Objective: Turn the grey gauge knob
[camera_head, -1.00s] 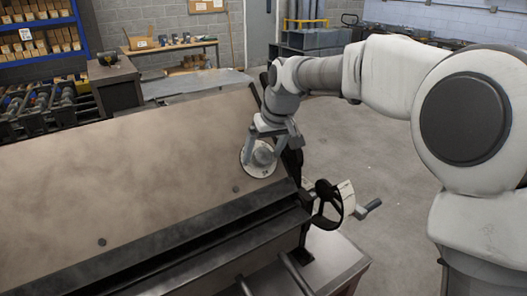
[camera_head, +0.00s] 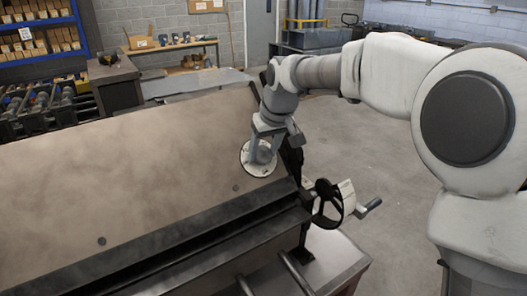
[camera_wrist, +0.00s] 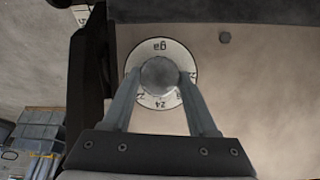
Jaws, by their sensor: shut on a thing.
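The grey gauge knob (camera_wrist: 160,76) sits at the middle of a round white dial (camera_wrist: 133,62) with dark markings, on the slanted tan panel of the machine. In the head view the dial (camera_head: 250,169) is near the panel's right edge and the knob (camera_head: 263,155) is partly hidden by my gripper. My gripper (camera_wrist: 160,82) is shut on the knob, one finger on each side of it in the wrist view. It comes down on the dial from above in the head view (camera_head: 264,150). The lower part of the dial shows between the fingers.
The slanted tan panel (camera_head: 130,175) fills the left and middle. A black handwheel (camera_head: 328,203) and a crank handle (camera_head: 371,205) stand out at the machine's right end. A dark upright bar (camera_wrist: 90,70) is close beside my gripper. Open floor (camera_head: 390,165) lies to the right.

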